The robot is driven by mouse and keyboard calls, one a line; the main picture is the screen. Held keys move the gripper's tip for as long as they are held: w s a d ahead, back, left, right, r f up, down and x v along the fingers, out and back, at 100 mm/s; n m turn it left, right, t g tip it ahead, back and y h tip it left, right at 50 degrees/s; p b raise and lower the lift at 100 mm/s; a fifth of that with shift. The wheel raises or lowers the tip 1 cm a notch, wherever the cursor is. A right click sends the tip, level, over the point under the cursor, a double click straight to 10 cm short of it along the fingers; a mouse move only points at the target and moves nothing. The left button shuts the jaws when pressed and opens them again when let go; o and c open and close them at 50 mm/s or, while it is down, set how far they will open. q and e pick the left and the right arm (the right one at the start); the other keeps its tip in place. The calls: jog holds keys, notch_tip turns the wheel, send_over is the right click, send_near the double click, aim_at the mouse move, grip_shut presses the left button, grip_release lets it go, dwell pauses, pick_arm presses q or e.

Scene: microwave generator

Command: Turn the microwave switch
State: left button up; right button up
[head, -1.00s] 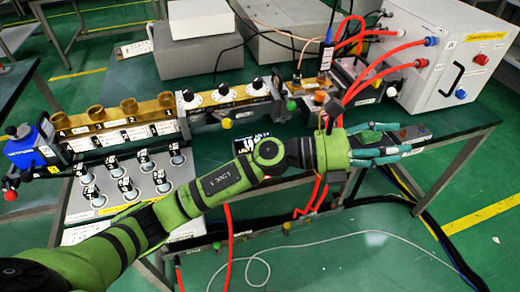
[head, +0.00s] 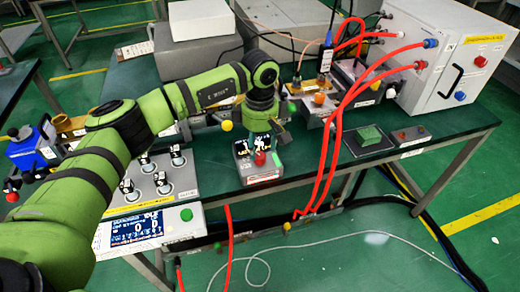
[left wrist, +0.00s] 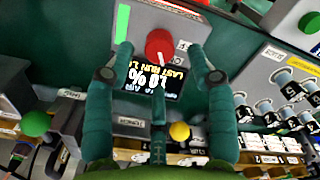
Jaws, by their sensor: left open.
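A small grey control box (head: 262,178) stands near the front edge of the green bench in the head view. It carries a red knob (head: 260,158) and a dark display (head: 241,148), partly hidden by my gripper. In the left wrist view the red knob (left wrist: 159,44) lies between the fingertips, above the display (left wrist: 150,78) with upside-down text. No label names the microwave switch clearly. My left gripper (left wrist: 158,50) is open, pointing down over this box, its fingers on either side of the knob. I cannot tell whether they touch it. My right gripper is not in view.
Red hoses (head: 328,150) hang just right of the box. A white cabinet (head: 450,55) stands at the right end of the bench. A panel with several black knobs (head: 165,180) lies to the left, partly behind my arm. A green pad (head: 370,135) lies to the right.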

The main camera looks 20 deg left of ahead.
aim_at(260, 155)
pick_arm(q)
jog(key=shift+f, duration=1.65)
grip_shut()
